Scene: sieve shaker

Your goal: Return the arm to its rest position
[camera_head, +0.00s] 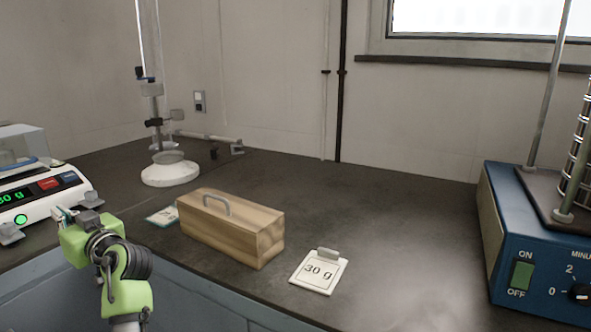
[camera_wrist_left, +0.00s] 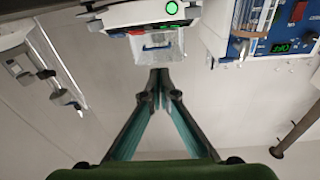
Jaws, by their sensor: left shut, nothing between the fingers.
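My left gripper (camera_head: 66,214) is at the left of the head view, on a green and black arm, over the bench's front edge and close beside the balance. In the left wrist view its two dark fingers (camera_wrist_left: 158,88) meet at the tips, shut with nothing between them. My right gripper is in neither view. The white balance (camera_head: 32,196) reads 30 g and has a lit green button. It also shows at the top of the left wrist view (camera_wrist_left: 145,13).
A wooden box with a handle (camera_head: 232,230) stands on the dark bench (camera_head: 375,225). A "30 g" card (camera_head: 318,273) lies right of it. A stand with a round white base (camera_head: 170,174) is behind. The blue shaker (camera_head: 525,240) is at right. The bench's middle right is clear.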

